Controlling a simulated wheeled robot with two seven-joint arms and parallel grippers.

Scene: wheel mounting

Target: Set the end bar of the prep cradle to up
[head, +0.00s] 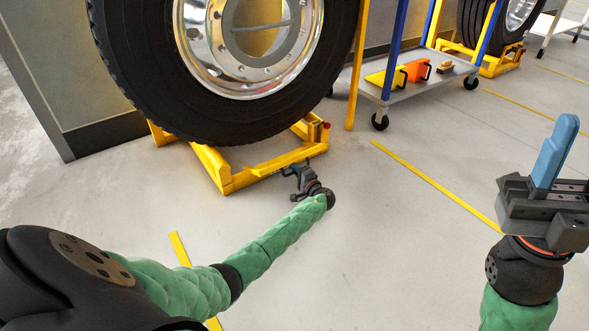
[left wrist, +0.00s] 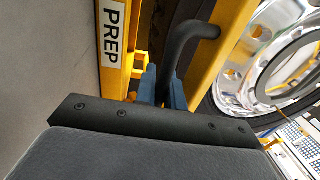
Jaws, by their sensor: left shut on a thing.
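The prep cradle (head: 212,165) is a yellow frame on the floor under a large black tyre with a silver rim. Its yellow bar at the near end (head: 275,168) lies low, close to the floor. The left wrist view shows a yellow beam with a "PREP" label (left wrist: 115,30) and a dark bent handle (left wrist: 185,40). The grip is partly hidden by the gripper's own body. My right gripper (head: 555,150) is raised at the right, away from the cradle; its fingers overlap in view.
The big wheel (head: 240,120) stands over the cradle. A grey trolley (head: 425,88) with yellow and orange items is behind to the right. A yellow post (head: 357,70) stands beside the wheel. Another wheel on a yellow cradle (head: 490,65) is farther back. The floor in front is clear.

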